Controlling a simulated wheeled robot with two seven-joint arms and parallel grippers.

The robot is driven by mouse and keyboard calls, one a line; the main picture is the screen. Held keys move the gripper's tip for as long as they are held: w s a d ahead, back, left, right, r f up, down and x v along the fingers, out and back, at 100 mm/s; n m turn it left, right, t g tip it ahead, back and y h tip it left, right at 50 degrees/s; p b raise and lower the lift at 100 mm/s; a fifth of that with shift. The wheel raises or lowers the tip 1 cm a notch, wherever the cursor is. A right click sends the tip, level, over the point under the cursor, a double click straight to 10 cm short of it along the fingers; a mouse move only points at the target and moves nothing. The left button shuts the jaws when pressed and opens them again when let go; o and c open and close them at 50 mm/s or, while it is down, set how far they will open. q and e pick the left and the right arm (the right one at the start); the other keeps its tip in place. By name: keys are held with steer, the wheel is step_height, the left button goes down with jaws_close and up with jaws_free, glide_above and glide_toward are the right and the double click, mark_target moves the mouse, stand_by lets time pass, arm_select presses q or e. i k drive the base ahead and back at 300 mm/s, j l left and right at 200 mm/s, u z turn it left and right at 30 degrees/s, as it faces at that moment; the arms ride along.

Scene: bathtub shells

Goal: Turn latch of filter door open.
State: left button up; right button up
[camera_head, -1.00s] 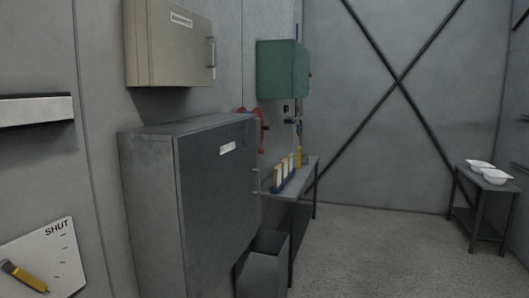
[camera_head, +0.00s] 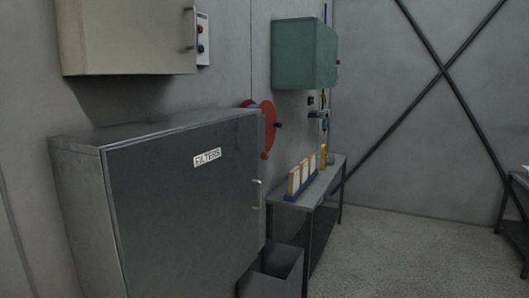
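A grey floor-standing cabinet with a "FILTERS" label (camera_head: 207,158) stands at the left and centre. Its dark front door (camera_head: 185,205) looks closed. A pale upright handle (camera_head: 258,194) sits near the right edge of the door. No separate latch can be made out on it. Neither of my grippers shows in the head view.
A beige wall cabinet (camera_head: 125,35) and a red and blue button panel (camera_head: 203,40) hang above. A red wheel (camera_head: 266,128) and green box (camera_head: 304,54) are on the wall. A grey bin (camera_head: 272,272) and bench (camera_head: 318,190) stand right of the door.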

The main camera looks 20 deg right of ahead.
mark_target(264, 155)
steer(key=i+l+u, duration=0.1)
steer(key=l, duration=0.25)
steer(key=i+l+u, duration=0.1)
steer(key=i+l, duration=0.2)
steer(key=i+l+u, duration=0.1)
steer(key=l, duration=0.3)
steer(key=i+l, duration=0.2)
steer(key=l, duration=0.15)
steer(key=i+u, duration=0.05)
